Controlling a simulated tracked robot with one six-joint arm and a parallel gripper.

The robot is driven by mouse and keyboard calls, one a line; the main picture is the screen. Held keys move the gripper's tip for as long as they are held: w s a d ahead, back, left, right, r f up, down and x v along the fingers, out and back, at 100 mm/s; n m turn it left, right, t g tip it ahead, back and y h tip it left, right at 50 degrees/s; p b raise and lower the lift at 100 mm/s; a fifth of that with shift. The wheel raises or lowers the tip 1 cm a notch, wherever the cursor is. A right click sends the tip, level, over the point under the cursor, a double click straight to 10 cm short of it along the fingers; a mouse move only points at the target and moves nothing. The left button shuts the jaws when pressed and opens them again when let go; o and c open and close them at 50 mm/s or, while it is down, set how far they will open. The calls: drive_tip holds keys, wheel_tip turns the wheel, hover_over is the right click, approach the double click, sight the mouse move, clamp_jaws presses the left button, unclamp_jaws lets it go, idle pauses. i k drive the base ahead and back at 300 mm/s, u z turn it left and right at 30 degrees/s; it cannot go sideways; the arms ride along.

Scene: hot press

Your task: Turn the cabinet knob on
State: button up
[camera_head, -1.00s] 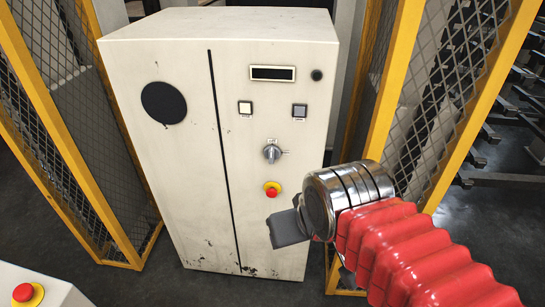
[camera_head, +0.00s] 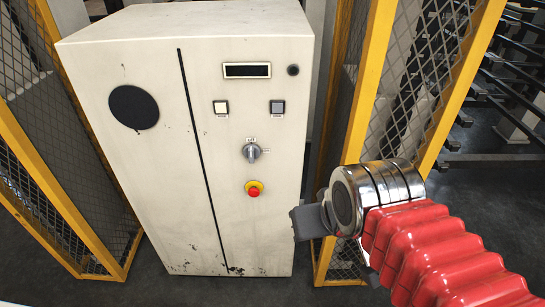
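The cabinet (camera_head: 226,215) is a tall off-white box standing upright in the middle of the view. Its grey knob (camera_head: 252,152) sits on the front panel, below two square buttons, with its light pointer line roughly upright and small lettering around it. My gripper (camera_head: 300,222) is at the lower right of the knob, apart from it, in front of the cabinet's right edge. Only a dark grey finger part shows beyond the shiny metal wrist. I cannot tell whether the fingers are apart. The knob is not covered.
A red emergency button (camera_head: 254,191) on a yellow base is just below the knob. A display (camera_head: 247,70) and a white button (camera_head: 221,107) are above it. Yellow-framed mesh fences (camera_head: 362,100) stand close on both sides of the cabinet. Dark floor lies in front.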

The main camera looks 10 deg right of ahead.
sight(252, 152)
drive_tip(key=z, duration=0.7)
drive_tip(key=k, duration=1)
drive_tip(key=u, duration=1.35)
drive_tip(key=i, duration=1)
drive_tip(key=u, duration=0.1)
